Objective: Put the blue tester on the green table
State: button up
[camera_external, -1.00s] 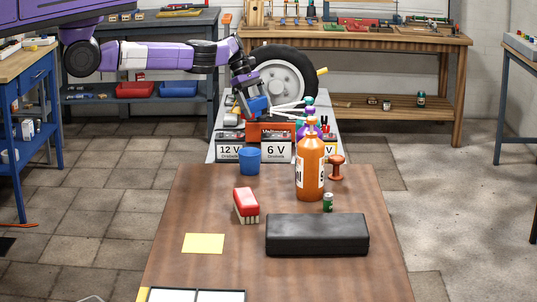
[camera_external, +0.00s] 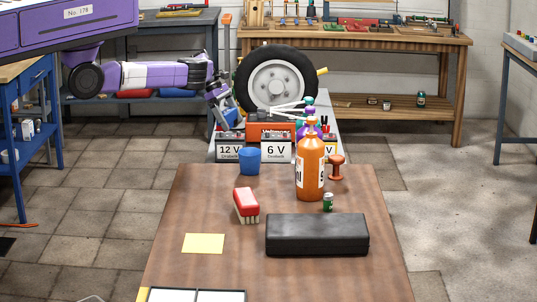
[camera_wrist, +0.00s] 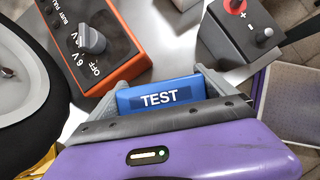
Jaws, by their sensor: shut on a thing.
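The blue tester, marked TEST, is between the fingers of my gripper in the camera_wrist view (camera_wrist: 158,97). My gripper (camera_wrist: 158,90) is shut on it and holds it above a pale surface. In the camera_external view my gripper (camera_external: 224,108) is left of the tire (camera_external: 277,80), beside the battery table; the tester is hard to make out there. I see no table that is clearly green in these frames.
The blue cup (camera_external: 250,161) and orange bottle (camera_external: 311,170) stand on the brown table (camera_external: 200,215). A wooden workbench (camera_external: 365,40) stands behind.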

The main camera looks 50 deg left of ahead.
jog(key=shift+f+b, duration=2.55)
jog(key=shift+f, duration=0.5)
jog(key=o, duration=1.3)
jog(key=shift+o, duration=0.2)
